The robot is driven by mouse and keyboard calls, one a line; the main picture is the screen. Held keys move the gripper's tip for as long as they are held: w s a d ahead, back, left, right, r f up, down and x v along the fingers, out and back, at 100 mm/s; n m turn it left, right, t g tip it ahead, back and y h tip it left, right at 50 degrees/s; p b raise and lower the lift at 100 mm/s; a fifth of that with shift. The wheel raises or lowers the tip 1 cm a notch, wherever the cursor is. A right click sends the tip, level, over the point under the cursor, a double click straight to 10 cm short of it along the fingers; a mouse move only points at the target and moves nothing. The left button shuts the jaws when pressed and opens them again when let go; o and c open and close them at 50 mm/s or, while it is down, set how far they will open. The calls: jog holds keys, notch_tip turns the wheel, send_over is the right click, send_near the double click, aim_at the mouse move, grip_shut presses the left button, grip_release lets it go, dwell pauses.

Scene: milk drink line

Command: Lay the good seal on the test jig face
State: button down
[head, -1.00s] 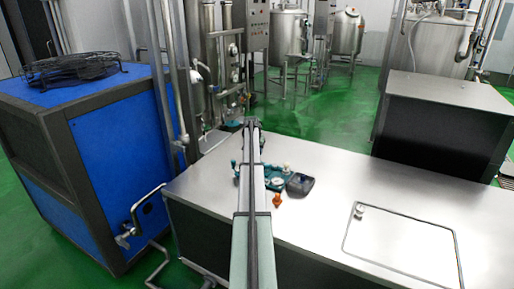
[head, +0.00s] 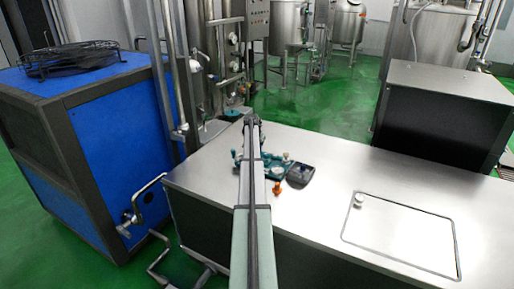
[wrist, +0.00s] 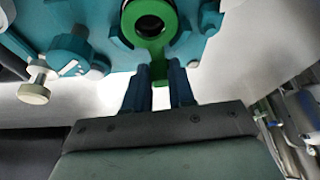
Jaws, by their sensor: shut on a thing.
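A bright green tabbed ring (wrist: 162,48) with a black ring inside its hole shows at the top of the wrist view; I take it to be the good seal. My gripper (wrist: 159,75) has its two dark blue fingers close together on the green tab. The teal test jig (wrist: 105,28) lies right behind the green ring, which overlaps its middle. I cannot tell whether the ring touches the jig face. In the head view the jig (head: 271,163) stands on the steel table, partly behind my arm. My gripper's fingers and the seal are not clear there.
A pale knob (wrist: 34,91) sticks out at the jig's left. In the head view, a dark tray (head: 300,174) and an orange piece (head: 277,188) lie beside the jig. The steel table (head: 325,190) is bare to the right, apart from a framed panel (head: 400,238) with a small white knob.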

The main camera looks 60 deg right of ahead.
jog(key=shift+f, duration=0.5)
jog(key=c, duration=0.9)
grip_release()
jog(key=shift+w, duration=0.1)
jog(key=shift+o, duration=0.2)
jog(key=shift+r, duration=0.1)
jog(key=v, duration=1.3)
jog(key=shift+a+r, duration=0.15)
jog(key=shift+r, duration=0.2)
